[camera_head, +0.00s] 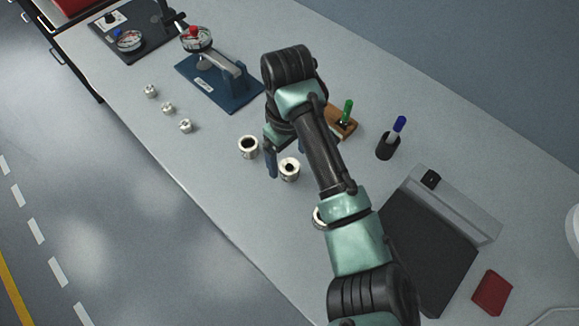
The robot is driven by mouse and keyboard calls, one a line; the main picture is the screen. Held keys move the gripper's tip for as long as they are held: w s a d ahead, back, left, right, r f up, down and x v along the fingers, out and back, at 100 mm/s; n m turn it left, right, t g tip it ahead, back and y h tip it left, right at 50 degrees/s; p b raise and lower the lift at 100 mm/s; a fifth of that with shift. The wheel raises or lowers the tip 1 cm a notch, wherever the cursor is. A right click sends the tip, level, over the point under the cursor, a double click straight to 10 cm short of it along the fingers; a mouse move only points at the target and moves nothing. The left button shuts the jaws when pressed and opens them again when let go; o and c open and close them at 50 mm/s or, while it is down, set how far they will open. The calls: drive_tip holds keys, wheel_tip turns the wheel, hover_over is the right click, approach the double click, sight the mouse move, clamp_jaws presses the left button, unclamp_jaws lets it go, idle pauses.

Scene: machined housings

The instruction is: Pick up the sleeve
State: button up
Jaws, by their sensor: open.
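Pale metal hollow cylinders, sleeve-like, stand on the grey bench in the head view. One sleeve (249,147) has a wide dark bore and stands just left of my gripper. A second, flanged one (289,168) with a smaller dark hole stands right below my gripper in the picture. A third (319,217) is mostly hidden behind my arm. I cannot tell for sure which is the task's sleeve. My gripper (284,156) points down with its jaws open. One finger shows between the first two parts; the other is largely hidden by the arm. I see nothing held.
Several small metal fittings (168,107) stand to the left. A blue-based gauge stand (217,83) and a dark plate with a dial (130,42) are behind. The front strip is clear.

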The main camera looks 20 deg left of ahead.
sight(289, 166)
wheel_tip(289, 166, down, 5)
drive_tip(key=shift+w+f, duration=0.1)
clamp_jaws()
idle(0.6)
